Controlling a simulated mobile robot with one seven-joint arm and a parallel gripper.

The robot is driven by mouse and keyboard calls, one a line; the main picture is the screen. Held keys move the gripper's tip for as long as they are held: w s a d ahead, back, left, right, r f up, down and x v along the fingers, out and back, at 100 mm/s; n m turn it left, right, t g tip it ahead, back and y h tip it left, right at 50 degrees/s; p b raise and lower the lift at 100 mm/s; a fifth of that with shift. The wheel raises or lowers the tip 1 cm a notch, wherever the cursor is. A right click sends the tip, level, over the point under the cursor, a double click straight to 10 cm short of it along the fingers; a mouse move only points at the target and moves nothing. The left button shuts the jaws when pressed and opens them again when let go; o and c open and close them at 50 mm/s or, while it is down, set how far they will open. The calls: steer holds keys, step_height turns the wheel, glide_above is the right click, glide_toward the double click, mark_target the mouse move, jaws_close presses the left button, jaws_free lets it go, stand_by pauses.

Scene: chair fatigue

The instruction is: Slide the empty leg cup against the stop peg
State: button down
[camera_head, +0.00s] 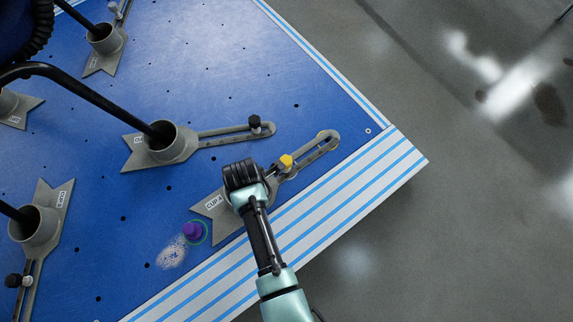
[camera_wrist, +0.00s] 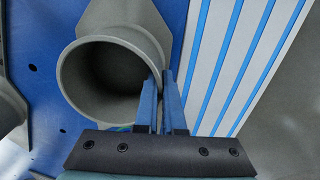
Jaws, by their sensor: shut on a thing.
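The empty leg cup is a grey ring on a flat plate (camera_head: 212,205) labelled "CUP A", partly hidden under my gripper in the head view. In the wrist view, its round rim and hollow inside (camera_wrist: 108,85) show, with no leg in it. My gripper (camera_wrist: 160,92) is shut on the cup's wall, one blue finger inside the rim and one outside. The purple stop peg (camera_head: 192,230) stands in a green ring just off the notched end of the plate; a small gap seems to show between them.
A yellow knob (camera_head: 286,161) sits on the cup's slotted arm. Another cup (camera_head: 170,145) with a black chair leg in it stands behind, and more cups stand at left. The striped table edge (camera_head: 330,205) lies close on the right. A white scuffed patch (camera_head: 172,252) lies beside the peg.

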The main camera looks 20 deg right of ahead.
steer(key=shift+s+a+p, duration=0.3)
steer(key=shift+a, duration=0.5)
steer(key=shift+s+a+p, duration=0.25)
steer(key=shift+a+p, duration=0.05)
steer(key=shift+a, duration=0.5)
steer(key=c, duration=1)
jaws_free()
steer(key=shift+c, duration=0.2)
steer(key=shift+r, duration=0.1)
step_height(320, 180, up, 6)
steer(key=p, duration=0.6)
steer(key=shift+p, duration=0.3)
